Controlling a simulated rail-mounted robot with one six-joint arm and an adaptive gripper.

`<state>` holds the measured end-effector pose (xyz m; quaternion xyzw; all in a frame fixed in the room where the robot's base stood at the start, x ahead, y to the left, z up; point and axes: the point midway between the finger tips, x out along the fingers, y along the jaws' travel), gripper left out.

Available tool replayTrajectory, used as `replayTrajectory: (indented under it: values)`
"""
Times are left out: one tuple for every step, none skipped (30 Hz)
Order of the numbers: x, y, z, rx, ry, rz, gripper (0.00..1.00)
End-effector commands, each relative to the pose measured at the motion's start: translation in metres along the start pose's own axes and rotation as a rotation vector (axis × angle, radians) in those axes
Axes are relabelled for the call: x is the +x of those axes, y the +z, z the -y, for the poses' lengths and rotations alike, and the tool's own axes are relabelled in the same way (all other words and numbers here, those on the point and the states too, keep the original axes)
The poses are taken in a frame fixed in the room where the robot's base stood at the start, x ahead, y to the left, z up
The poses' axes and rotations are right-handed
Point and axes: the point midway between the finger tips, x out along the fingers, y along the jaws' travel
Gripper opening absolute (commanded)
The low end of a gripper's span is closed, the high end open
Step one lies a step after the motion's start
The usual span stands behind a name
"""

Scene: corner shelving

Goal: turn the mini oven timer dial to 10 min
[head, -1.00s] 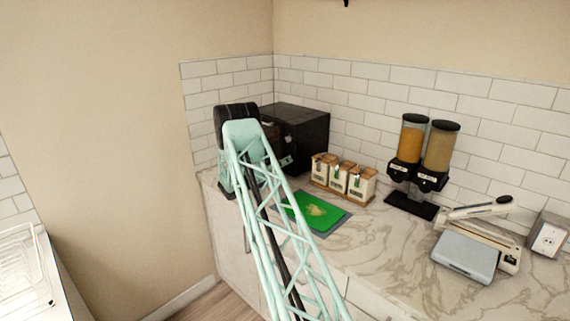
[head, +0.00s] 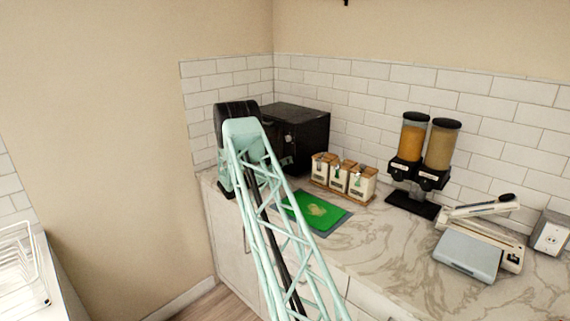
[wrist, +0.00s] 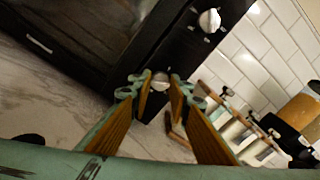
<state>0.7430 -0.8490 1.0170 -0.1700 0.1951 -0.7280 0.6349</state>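The mini oven (head: 304,120) is a black box in the corner of the counter, partly hidden behind my arm in the head view. In the wrist view its dark front (wrist: 75,35) fills the upper left, tilted. An upper white dial (wrist: 209,20) sits on the black control panel. A lower light-coloured dial (wrist: 160,80) shows between the fingertips of my gripper (wrist: 158,88). My gripper is open, with one finger on each side of that lower dial; I cannot tell whether they touch it. The dial markings are too small to read. My gripper is hidden in the head view.
Labelled canisters in a wooden rack (head: 343,178) stand right of the oven. A green board (head: 318,211) lies in front of them. Two food dispensers (head: 424,155) and a grey scale-like device (head: 467,255) are further right. White tiled walls close off the corner.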

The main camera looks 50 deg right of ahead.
Motion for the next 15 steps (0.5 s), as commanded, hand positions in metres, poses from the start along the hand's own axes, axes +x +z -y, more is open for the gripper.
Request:
replayTrajectory:
  values:
    - [-0.0001,0.0001,-0.0001,0.000,0.000,0.000,0.21]
    - [-0.0001,0.0001,-0.0001,0.000,0.000,0.000,0.24]
    - [-0.0001,0.0001,-0.0001,0.000,0.000,0.000,0.27]
    - [-0.0001,0.0001,-0.0001,0.000,0.000,0.000,0.30]
    - [-0.0001,0.0001,-0.0001,0.000,0.000,0.000,0.31]
    - [-0.0001,0.0001,-0.0001,0.000,0.000,0.000,0.31]
    - [-0.0001,0.0001,-0.0001,0.000,0.000,0.000,0.31]
    - [-0.0001,0.0001,-0.0001,0.000,0.000,0.000,0.31]
    - [-0.0001,0.0001,-0.0001,0.000,0.000,0.000,0.31]
    - [-0.0001,0.0001,0.0000,0.000,0.000,0.000,0.31]
    - [-0.0001,0.0001,-0.0001,0.000,0.000,0.000,0.31]
    - [-0.0001,0.0001,0.0000,0.000,0.000,0.000,0.31]
    - [-0.0002,0.0001,-0.0001,0.000,0.000,0.000,0.31]
    - [-0.0004,0.0001,-0.0001,0.000,0.000,0.000,0.31]
    - [-0.0008,0.0001,-0.0001,0.000,0.000,0.000,0.31]
